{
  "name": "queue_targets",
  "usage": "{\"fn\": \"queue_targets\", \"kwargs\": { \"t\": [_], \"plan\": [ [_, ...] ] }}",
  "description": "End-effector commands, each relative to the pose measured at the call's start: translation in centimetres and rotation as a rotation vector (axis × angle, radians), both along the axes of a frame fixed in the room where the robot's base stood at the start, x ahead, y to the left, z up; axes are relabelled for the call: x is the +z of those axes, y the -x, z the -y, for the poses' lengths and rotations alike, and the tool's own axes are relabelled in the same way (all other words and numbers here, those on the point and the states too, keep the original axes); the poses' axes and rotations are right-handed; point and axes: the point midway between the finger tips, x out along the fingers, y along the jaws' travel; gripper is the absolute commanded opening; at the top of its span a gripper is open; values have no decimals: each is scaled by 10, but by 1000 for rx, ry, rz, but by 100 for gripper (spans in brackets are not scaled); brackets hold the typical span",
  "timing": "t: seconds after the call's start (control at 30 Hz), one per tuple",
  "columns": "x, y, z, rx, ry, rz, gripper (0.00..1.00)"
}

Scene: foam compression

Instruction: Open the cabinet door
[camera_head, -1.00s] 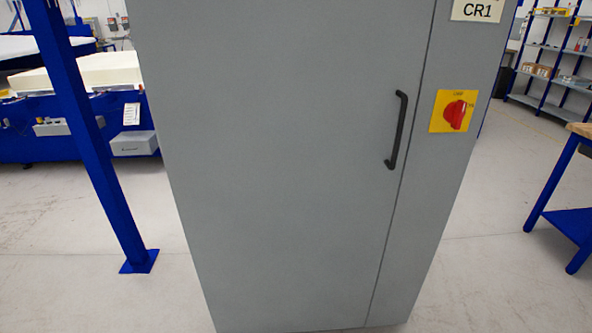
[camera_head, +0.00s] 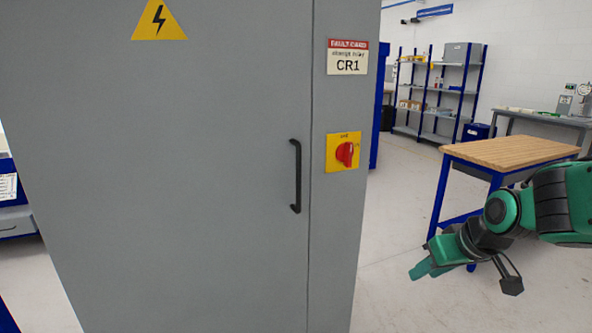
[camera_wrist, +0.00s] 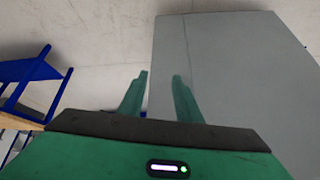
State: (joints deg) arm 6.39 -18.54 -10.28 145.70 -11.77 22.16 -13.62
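The grey cabinet door (camera_head: 200,190) is shut and fills the left and middle of the head view. Its black vertical handle (camera_head: 296,176) is near the door's right edge. My gripper (camera_head: 418,272) is to the right of the cabinet and lower than the handle, apart from both. In the wrist view my gripper's two green fingers (camera_wrist: 160,78) stand apart with nothing between them. The cabinet (camera_wrist: 225,60) shows beyond them there, upside down or tilted. The handle is not visible in the wrist view.
A red rotary switch (camera_head: 345,154) on a yellow plate sits right of the handle, below a CR1 label (camera_head: 348,57). A wood-topped workbench (camera_head: 510,152) stands behind my arm at right. Shelving (camera_head: 440,90) is farther back. Floor between cabinet and bench is clear.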

Motion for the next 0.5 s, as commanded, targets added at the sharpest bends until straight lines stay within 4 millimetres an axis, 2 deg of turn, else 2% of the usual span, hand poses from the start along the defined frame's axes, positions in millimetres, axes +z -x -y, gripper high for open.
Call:
{"fn": "queue_targets", "kwargs": {
  "t": [0.03, 0.1, 0.2, 0.3, 0.4, 0.5],
  "plan": [
    [4, -22, -18, 65, -6, 69, 31],
    [17, -52, -47, 151, -20, 184, 31],
    [39, -87, -88, 254, -50, 351, 31],
    [65, -115, -128, 327, -92, 519, 31],
    [94, -135, -162, 371, -141, 676, 31],
    [120, -147, -186, 384, -187, 807, 31]
  ]
}}
